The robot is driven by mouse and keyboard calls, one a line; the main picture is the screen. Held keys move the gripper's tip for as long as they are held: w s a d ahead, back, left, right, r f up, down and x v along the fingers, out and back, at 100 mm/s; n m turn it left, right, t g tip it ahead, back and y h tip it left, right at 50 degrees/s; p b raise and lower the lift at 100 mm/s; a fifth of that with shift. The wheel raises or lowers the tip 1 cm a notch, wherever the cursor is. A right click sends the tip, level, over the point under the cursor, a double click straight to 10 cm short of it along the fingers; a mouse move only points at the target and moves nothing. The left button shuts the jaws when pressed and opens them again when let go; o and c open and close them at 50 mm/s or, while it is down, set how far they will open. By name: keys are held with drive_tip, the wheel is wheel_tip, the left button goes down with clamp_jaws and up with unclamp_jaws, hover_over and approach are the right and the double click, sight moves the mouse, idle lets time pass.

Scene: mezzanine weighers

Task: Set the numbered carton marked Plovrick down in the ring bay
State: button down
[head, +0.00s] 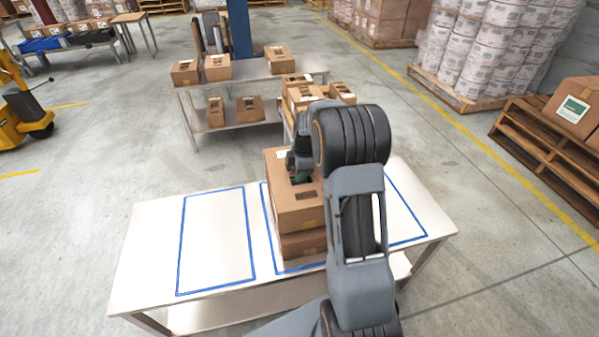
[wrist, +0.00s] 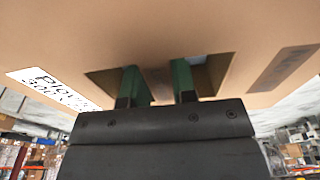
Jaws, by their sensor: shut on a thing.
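The Plovrick carton (head: 297,212) is brown cardboard and roughly level over the middle of the near table. My gripper (wrist: 158,82) is shut on it, with its green fingers in the opening in the carton's top. A white label (wrist: 50,88) at the left of the wrist view reads partly "Plov…". Another brown carton (head: 303,246) is directly below it on the table; whether the two touch I cannot tell. Blue outlines mark bays on the white table (head: 150,245): the left bay (head: 215,240) is empty, and my arm partly hides the others. No ring mark is visible.
A grey table (head: 310,62) behind holds several cartons, with more on its lower shelf. More cartons (head: 305,97) stand just behind the near table. A wooden pallet stack (head: 545,150) is at right. A yellow pallet truck (head: 22,105) is at left.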

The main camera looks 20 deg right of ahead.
drive_tip(key=shift+f+b, duration=0.35)
drive_tip(key=shift+f, duration=0.3)
drive_tip(key=shift+f, duration=0.25)
drive_tip(key=c, duration=0.8)
unclamp_jaws()
drive_tip(key=shift+c, duration=0.2)
